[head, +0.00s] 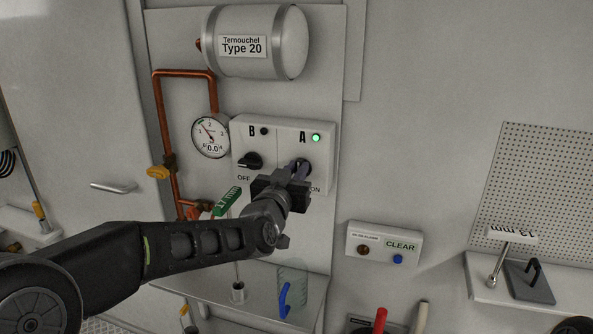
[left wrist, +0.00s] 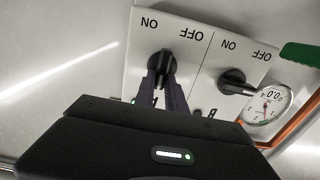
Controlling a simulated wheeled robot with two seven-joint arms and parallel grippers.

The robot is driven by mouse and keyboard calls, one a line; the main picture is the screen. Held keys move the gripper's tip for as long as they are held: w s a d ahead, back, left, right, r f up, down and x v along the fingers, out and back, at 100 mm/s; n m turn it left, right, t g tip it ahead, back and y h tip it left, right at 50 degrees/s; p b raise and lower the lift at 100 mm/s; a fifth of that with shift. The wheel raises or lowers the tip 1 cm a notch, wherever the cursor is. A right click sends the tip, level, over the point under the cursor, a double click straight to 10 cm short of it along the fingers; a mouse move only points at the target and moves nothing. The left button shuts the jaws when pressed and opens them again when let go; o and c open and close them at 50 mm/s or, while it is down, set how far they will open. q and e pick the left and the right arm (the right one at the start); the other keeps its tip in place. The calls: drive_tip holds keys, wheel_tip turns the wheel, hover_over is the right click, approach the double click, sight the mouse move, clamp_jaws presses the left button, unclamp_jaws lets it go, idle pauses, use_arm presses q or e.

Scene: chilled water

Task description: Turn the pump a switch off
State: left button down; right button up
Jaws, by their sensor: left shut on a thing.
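The switch panel (head: 268,130) is a white box on the wall with two black rotary switches. The pump A switch sits on the right half, under a lit green lamp (head: 316,138); my left gripper mostly covers it in the head view. My left gripper (head: 301,168) is shut on the pump A switch knob (left wrist: 161,60), its two fingers on either side of it. I cannot tell exactly where the knob points. The pump B switch (head: 249,161) stands beside it, turned towards OFF, with a dark lamp (head: 264,131). My right gripper is out of view.
A pressure gauge (head: 210,136) and copper pipes (head: 162,110) are left of the panel.

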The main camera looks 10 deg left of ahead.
use_arm(q)
drive_tip(key=shift+f, duration=0.1)
idle(0.5)
drive_tip(key=shift+a+f+n+b, duration=0.25)
drive_tip(key=shift+n+b, duration=2.2)
drive_tip(key=shift+n, duration=0.6)
drive_tip(key=shift+a+f+n+b, duration=0.2)
drive_tip(key=shift+a+n+b, duration=0.05)
drive_tip(key=shift+n+b, duration=2.5)
drive_tip(key=shift+a+f+n+b, duration=0.25)
drive_tip(key=shift+n+b, duration=1.95)
drive_tip(key=shift+n, duration=1.1)
drive_tip(key=c, duration=1.4)
unclamp_jaws()
